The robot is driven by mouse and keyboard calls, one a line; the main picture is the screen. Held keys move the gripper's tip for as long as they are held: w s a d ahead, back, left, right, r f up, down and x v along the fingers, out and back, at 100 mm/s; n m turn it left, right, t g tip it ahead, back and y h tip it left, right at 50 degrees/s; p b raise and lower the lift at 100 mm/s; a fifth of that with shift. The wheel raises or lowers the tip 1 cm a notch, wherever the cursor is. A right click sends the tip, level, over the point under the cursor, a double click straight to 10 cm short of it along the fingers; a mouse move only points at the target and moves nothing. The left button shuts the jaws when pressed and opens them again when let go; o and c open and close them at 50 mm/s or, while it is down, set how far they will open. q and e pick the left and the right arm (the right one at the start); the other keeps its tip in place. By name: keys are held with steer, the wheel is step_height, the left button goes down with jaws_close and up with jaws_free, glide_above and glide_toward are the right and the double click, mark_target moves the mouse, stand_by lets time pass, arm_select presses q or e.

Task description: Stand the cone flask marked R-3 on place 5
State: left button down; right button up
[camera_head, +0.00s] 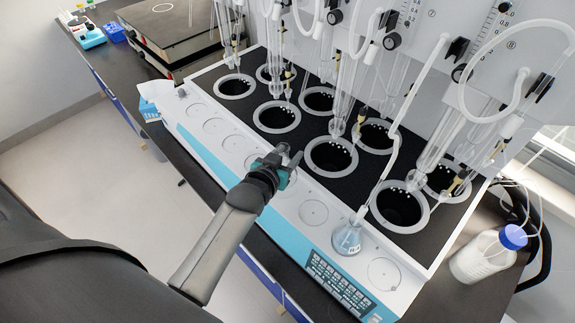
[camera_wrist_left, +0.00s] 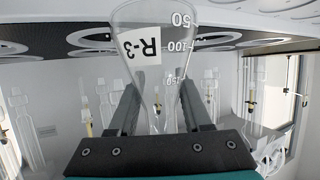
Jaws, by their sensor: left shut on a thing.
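The cone flask marked R-3 (camera_wrist_left: 178,22) is clear glass with a white label and volume marks, and fills the top middle of the left wrist view. My left gripper (camera_wrist_left: 160,100) is shut on its narrow neck. In the head view my left gripper (camera_head: 284,163) is over the white front ledge (camera_head: 332,228), around the fifth ring from the left. The gripper hides most of that ring and most of the flask. I cannot tell whether the flask's base touches the ledge. My right gripper is not in view.
Another cone flask (camera_head: 347,239) with bluish contents stands on the ledge to the right, with a tube above it. Empty rings lie on both sides of my gripper. Black wells (camera_head: 331,156) and hanging glassware are behind. A blue-capped bottle (camera_head: 483,255) stands at right.

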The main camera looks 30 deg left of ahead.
arm_select(q)
steer(key=shift+f+b, duration=0.3)
steer(key=shift+f, duration=1.65)
steer(key=shift+c, duration=1.7)
jaws_free()
steer(key=shift+f, duration=0.15)
steer(key=shift+r, duration=0.25)
steer(key=p+v, duration=0.1)
steer(key=v, duration=1.1)
steer(key=shift+f, duration=0.15)
